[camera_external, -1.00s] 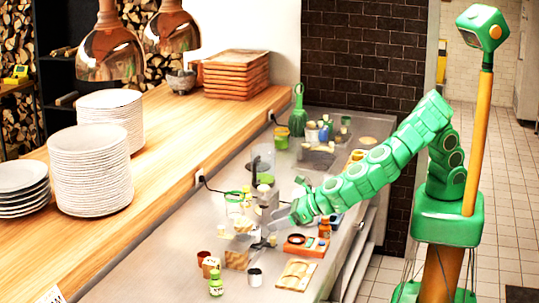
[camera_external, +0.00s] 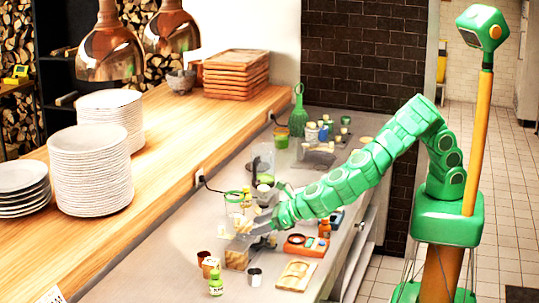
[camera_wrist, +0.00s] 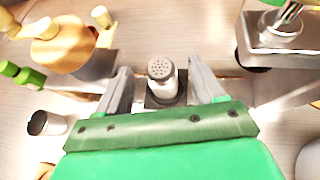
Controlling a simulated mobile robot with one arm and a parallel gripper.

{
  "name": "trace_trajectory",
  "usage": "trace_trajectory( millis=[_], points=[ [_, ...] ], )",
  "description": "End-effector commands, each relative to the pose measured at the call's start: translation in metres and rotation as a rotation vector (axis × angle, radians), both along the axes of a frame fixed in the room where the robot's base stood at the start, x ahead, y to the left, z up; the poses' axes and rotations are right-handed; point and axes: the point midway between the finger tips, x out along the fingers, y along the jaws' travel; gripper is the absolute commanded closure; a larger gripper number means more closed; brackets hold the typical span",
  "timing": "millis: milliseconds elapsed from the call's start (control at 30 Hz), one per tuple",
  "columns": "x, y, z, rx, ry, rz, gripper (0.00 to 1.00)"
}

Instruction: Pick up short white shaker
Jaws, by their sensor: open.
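A short white shaker (camera_wrist: 161,83) with a grey perforated top shows in the wrist view, between the two fingers of my gripper (camera_wrist: 158,68). The fingers are apart, with a visible gap on each side of the shaker. The shaker appears upright, seen from above, with a dark surface around its lower part. In the external view my gripper (camera_external: 255,227) is low over the counter among small items, and I cannot make out the shaker there.
A metal cup (camera_wrist: 47,123) and a round wooden piece with pegs (camera_wrist: 60,50) lie left of my gripper. A metal container with utensils (camera_wrist: 275,37) stands to the right. An orange tray (camera_external: 305,245) and a green-capped bottle (camera_external: 216,285) are nearby. Bare counter (camera_external: 165,262) lies left.

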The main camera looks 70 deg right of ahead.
Motion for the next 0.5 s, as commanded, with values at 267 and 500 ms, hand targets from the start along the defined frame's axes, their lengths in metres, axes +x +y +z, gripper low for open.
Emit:
trace_trajectory(
  millis=[267, 500],
  points=[
    [0.0, -0.0003, -0.0002, 0.0, 0.0, -0.001, 0.67],
    [-0.0001, -0.0003, -0.0004, 0.0, 0.0, -0.001, 0.93]
  ],
)
